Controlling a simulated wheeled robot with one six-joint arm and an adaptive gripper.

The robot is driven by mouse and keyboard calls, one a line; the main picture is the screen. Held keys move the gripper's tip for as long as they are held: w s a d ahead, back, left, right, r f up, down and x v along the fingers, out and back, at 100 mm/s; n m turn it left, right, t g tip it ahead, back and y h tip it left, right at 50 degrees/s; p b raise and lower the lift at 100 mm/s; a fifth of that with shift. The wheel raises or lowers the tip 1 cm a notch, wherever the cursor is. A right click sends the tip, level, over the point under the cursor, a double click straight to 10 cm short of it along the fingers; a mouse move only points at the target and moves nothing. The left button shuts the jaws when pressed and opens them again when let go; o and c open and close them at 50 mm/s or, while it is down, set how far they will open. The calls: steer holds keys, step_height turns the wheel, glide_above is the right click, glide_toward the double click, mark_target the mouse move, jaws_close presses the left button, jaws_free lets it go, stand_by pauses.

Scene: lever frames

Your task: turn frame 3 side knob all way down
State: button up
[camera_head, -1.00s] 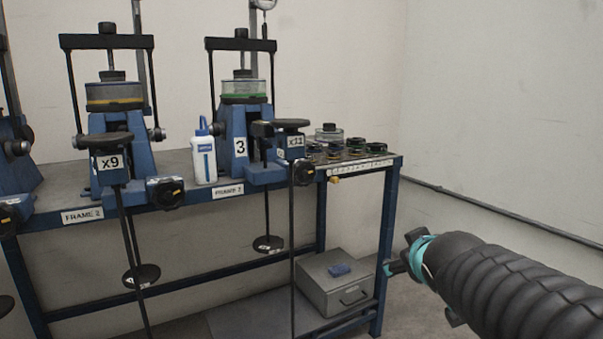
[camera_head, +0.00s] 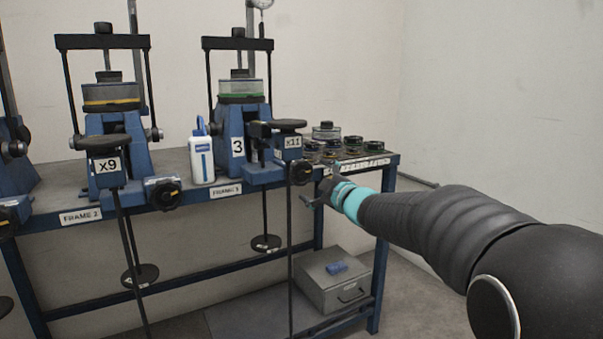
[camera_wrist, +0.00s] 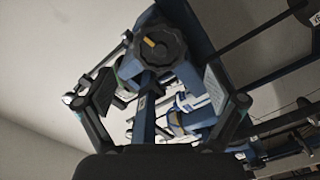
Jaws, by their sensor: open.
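Frame 3 (camera_head: 238,125) is a blue stand with a "3" plate and a green-banded cell, on the bench. Its side knob (camera_head: 301,172) is black and faces right, below the x11 plate. In the wrist view the knob (camera_wrist: 152,47) is a dark lobed wheel with a yellow mark, ahead of my gripper and roughly between its fingers. My gripper (camera_head: 318,190) is just right of the knob in the head view, its tips close to it. In the wrist view my gripper (camera_wrist: 160,88) is open and empty. Whether a finger touches the knob is unclear.
A white bottle (camera_head: 201,158) stands left of frame 3. Several dark round weights (camera_head: 374,145) lie on the bench's right end. A hanging rod (camera_head: 290,240) drops in front of the bench. A grey box (camera_head: 335,285) sits on the low shelf. Room to the right is free.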

mark_target(303, 173)
steer(key=p+x, duration=0.1)
steer(key=x, duration=0.6)
steer(key=shift+w+a+p, duration=0.15)
steer(key=shift+w+p, duration=0.05)
steer(key=shift+p, duration=0.1)
steer(key=shift+s, duration=0.15)
steer(key=c, duration=0.8)
steer(key=shift+r, duration=0.1)
steer(key=c, duration=0.8)
